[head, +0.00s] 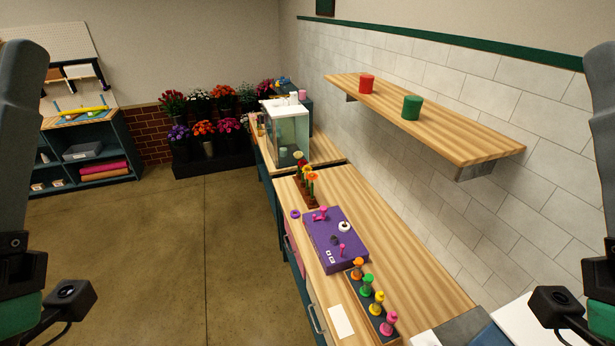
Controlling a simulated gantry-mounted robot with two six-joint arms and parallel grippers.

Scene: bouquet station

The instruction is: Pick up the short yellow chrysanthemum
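A small group of flowers (311,177) stands upright in a brown rack (307,197) at the far end of the near wooden counter. Red, orange and pale yellowish heads show there. They are small and overlap, so I cannot tell for sure which one is the short yellow chrysanthemum. My two arms show only at the left and right picture edges, well apart from the flowers. Neither gripper's fingers are in view.
A purple box (335,240) with pink and white parts lies on the counter (385,245). A rack of coloured pegs (377,303) stands nearer me. A glass-fronted case (287,135) stands behind the flowers. A wall shelf (440,125) overhangs the right side. The floor at left is clear.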

